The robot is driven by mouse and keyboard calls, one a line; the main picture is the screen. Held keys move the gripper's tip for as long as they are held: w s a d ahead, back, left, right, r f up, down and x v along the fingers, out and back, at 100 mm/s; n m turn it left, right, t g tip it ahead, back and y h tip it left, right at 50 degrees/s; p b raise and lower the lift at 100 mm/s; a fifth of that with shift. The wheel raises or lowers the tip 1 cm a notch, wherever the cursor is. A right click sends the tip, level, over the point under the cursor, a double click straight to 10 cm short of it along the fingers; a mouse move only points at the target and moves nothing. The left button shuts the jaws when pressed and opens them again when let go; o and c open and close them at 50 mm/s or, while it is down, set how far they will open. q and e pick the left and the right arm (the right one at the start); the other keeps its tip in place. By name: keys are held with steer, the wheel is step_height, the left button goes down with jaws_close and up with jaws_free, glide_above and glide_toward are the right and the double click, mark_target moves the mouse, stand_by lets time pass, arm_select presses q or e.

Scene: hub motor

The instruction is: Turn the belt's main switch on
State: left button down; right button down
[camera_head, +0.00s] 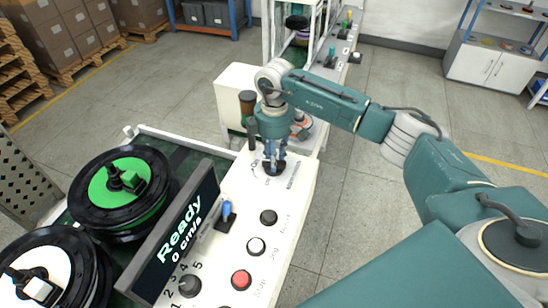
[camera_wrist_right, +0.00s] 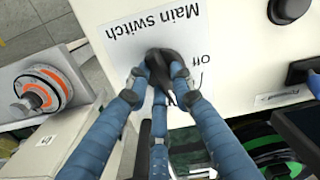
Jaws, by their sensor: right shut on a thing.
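The main switch is a black rotary knob (camera_wrist_right: 166,62) on the white control panel (camera_head: 295,205), on a label that reads "Main Switch" and "Off", upside down in the right wrist view. My right gripper (camera_head: 274,158) points down at the far end of the panel. Its blue fingers (camera_wrist_right: 162,88) are closed around the knob, which they partly cover. In the head view the knob is mostly hidden beneath the fingers. The display (camera_head: 180,236) on the panel is lit and reads "Ready 0 cm/s". My left gripper is not in view.
Nearer on the panel are a blue-handled lever (camera_head: 226,210), black button (camera_head: 268,217), white button (camera_head: 256,246), red stop button (camera_head: 241,280) and numbered dial (camera_head: 189,286). Black reels with a green hub (camera_head: 128,188) and a white hub (camera_head: 40,270) lie to the left.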

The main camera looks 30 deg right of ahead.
steer(key=shift+d+r+m, duration=0.1)
steer(key=shift+r+m, duration=0.05)
steer(key=shift+m, duration=1.05)
steer(key=shift+w, duration=0.1)
steer(key=c, duration=1.7)
jaws_free()
steer(key=shift+o, duration=1.1)
step_height(320, 180, up, 12)
